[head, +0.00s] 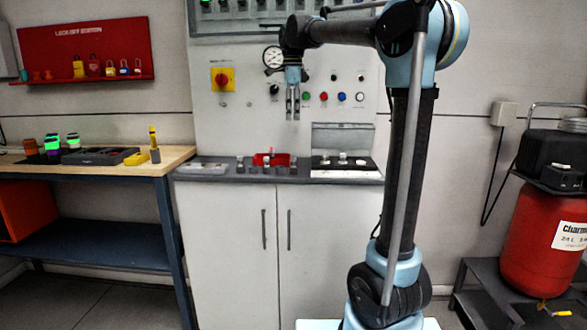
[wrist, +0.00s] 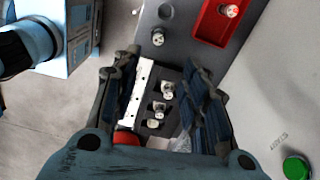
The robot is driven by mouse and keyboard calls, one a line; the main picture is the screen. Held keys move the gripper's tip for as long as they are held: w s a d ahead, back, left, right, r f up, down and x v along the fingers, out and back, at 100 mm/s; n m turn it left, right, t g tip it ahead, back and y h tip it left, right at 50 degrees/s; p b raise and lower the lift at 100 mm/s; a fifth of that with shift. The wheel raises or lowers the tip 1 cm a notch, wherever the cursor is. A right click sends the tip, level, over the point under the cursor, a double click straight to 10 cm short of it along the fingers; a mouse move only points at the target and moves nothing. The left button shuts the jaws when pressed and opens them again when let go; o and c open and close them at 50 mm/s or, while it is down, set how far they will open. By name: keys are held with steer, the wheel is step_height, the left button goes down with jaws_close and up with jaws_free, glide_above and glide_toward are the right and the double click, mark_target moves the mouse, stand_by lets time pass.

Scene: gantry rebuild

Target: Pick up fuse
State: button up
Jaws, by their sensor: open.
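My gripper (head: 292,105) hangs pointing down above the grey counter, in front of the grey-white panel. In the wrist view my gripper (wrist: 160,65) is open, with its two dark fingers apart and nothing held. Several small pale-topped cylinders that look like fuses show below. Some stand on a black and white holder (wrist: 138,92), seen between the fingers; one such fuse-like piece is nearest the right finger (wrist: 168,90). Another fuse-like piece (wrist: 158,38) stands on bare counter, and one (wrist: 231,11) is in the red tray (wrist: 208,25). Which is the task's fuse I cannot tell.
The counter (head: 225,178) carries the red tray (head: 272,159) and the holder (head: 345,174). A panel with buttons and a red rotary switch (head: 222,79) rises behind. A wooden bench (head: 178,154) stands left, a red tank (head: 535,240) right. Air around my gripper looks clear.

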mark_target(293, 158)
step_height(293, 158, down, 16)
steer(key=shift+s+f, duration=0.15)
jaws_close()
stand_by(0.7)
